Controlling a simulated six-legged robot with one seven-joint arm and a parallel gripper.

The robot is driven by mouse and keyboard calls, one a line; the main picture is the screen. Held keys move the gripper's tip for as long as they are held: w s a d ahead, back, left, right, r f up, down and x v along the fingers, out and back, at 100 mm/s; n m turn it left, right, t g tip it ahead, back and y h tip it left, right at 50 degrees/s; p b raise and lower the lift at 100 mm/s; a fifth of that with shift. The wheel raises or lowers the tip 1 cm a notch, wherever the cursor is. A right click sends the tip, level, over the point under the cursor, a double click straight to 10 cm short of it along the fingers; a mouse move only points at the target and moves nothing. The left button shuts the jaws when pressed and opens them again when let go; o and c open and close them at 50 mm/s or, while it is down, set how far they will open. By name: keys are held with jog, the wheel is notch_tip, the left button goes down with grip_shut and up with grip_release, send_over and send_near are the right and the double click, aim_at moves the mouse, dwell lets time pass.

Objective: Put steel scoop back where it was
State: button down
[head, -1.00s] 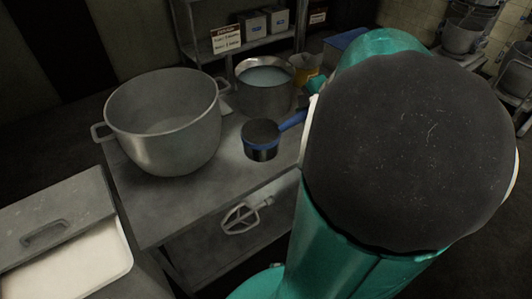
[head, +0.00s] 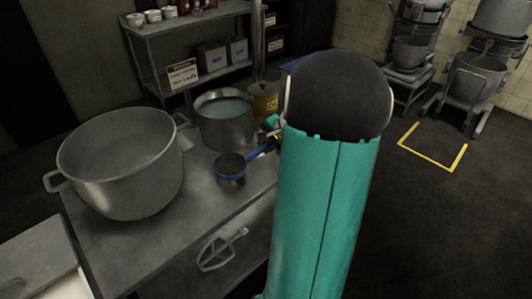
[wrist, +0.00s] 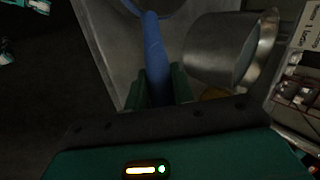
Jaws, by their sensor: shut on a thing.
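The steel scoop (head: 230,176) has a dark round bowl with a blue band and a blue handle. In the head view it is over the steel table (head: 200,236), in front of the pot of liquid. My gripper (head: 274,136) is shut on the handle and mostly hidden behind my arm. In the wrist view the blue handle (wrist: 155,55) runs between the two fingers of my gripper (wrist: 158,88), and the bowl is cut off at the top edge. I cannot tell whether the bowl touches the table.
A large empty mixing bowl (head: 118,165) stands left on the table. The pot of liquid (head: 226,118) and a yellow container (head: 264,98) stand behind the scoop. A shelf with signs (head: 182,74) is at the back. The table front is clear. A beater (head: 221,249) shows below.

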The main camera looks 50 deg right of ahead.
jog(key=shift+w+d+f, duration=0.2)
jog(key=shift+d+f, duration=0.1)
jog(key=shift+f, duration=0.6)
jog(key=shift+w+d+f, duration=0.25)
jog(key=shift+f, duration=0.65)
jog(key=shift+w+d+f, duration=0.2)
jog(key=shift+d+f, duration=0.1)
jog(key=shift+f, duration=0.7)
jog(key=c, duration=1.2)
grip_release()
jog(key=shift+f, duration=0.1)
jog(key=v, duration=1.2)
